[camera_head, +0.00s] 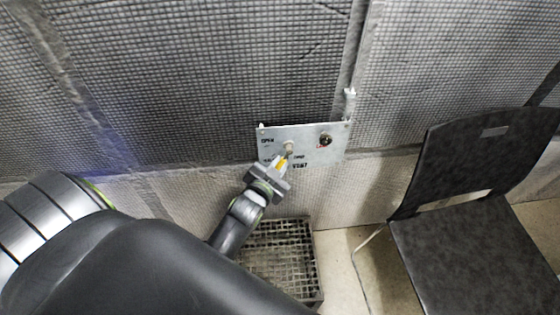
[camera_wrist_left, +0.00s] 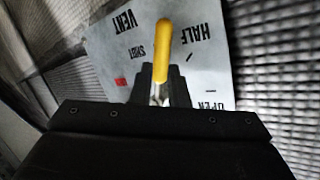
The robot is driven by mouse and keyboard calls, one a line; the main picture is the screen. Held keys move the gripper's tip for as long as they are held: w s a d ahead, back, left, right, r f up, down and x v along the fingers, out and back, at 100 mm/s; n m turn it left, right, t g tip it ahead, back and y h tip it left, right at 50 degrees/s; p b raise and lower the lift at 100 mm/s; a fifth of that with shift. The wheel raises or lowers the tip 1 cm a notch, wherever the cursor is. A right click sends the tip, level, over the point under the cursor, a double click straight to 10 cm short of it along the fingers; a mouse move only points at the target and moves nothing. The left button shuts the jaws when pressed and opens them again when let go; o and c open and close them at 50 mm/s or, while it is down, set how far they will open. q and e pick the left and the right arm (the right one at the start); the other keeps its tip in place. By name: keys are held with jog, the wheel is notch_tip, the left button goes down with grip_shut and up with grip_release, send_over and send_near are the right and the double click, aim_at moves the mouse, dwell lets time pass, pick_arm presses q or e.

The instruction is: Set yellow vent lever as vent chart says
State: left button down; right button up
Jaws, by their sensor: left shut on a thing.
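The yellow vent lever (camera_head: 281,161) is on a pale grey wall panel (camera_head: 306,133). In the head view it slants down and left from its mount. My left gripper (camera_head: 278,169) is shut on it. In the left wrist view the yellow lever (camera_wrist_left: 163,45) rises between the dark fingers (camera_wrist_left: 162,88), with its tip between the printed words SHUT and HALF. OPEN is printed lower right and VENT at upper left there. I cannot make out a vent chart. My right gripper is not in view.
A dark round knob (camera_head: 326,140) with a red mark beside it sits on the panel's right. A dark grid-bottomed crate (camera_head: 312,258) stands on the floor below. A black chair (camera_head: 462,245) stands at right. Grey quilted padding (camera_head: 210,70) covers the wall.

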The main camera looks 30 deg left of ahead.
pick_arm(q)
jog(key=p, duration=0.1)
jog(key=r+m+g+p, duration=0.1)
jog(key=p, duration=0.1)
jog(key=shift+s+a+r+y, duration=0.15)
jog(key=shift+a+y, duration=0.05)
jog(key=shift+y, duration=0.1)
jog(key=shift+s+a+m+g+y+p, duration=0.15)
jog(key=shift+m+g+p, duration=0.15)
jog(key=shift+p, duration=0.4)
jog(key=shift+w+m+g+y+p, duration=0.1)
jog(key=shift+m+g+y+p, duration=0.1)
jog(key=shift+m+p, duration=0.35)
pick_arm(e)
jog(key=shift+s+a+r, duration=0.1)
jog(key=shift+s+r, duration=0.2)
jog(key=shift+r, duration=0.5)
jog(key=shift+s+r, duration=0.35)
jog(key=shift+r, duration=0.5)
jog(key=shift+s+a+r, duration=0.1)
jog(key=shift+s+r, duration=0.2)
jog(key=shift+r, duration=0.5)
pick_arm(q)
jog(key=c, duration=1.4)
grip_release()
